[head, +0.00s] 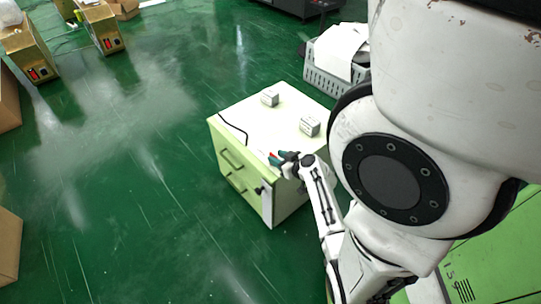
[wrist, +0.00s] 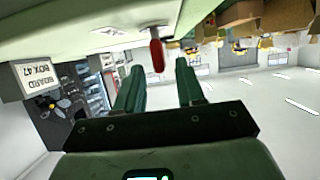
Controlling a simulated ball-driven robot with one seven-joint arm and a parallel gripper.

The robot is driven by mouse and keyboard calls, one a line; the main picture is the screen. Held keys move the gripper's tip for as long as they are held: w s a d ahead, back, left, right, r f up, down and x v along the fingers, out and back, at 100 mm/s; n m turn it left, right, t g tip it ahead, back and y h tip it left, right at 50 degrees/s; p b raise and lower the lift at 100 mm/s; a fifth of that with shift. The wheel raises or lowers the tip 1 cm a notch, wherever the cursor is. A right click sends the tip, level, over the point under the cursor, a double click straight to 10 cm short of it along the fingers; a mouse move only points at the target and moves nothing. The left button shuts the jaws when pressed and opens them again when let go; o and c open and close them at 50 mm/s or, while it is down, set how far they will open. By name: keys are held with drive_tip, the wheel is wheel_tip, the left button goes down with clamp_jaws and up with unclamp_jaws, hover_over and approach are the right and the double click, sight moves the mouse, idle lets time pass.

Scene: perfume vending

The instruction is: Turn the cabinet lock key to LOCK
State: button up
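The pale green cabinet (head: 240,150) stands on the floor in the middle of the head view, with a white top and drawer handles on its front. My gripper (head: 283,160) is at the cabinet's near right edge. In the wrist view, my gripper (wrist: 160,72) is open, its two green fingers apart with nothing between them. A red key-like piece (wrist: 157,55) hangs from a pale surface, just ahead of the gap between the fingertips and apart from both. I cannot read any lock marking, nor tell how the key is turned.
Two small pale boxes (head: 270,97) (head: 310,126) and a dark cable (head: 234,131) lie on the cabinet top. A grey crate (head: 334,78) stands behind it. Golden machines (head: 28,52) are at the upper left.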

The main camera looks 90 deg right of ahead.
sight(271, 154)
drive_tip(key=shift+b+x, duration=0.3)
drive_tip(key=shift+x, duration=2.15)
drive_tip(key=shift+c, duration=0.2)
clamp_jaws()
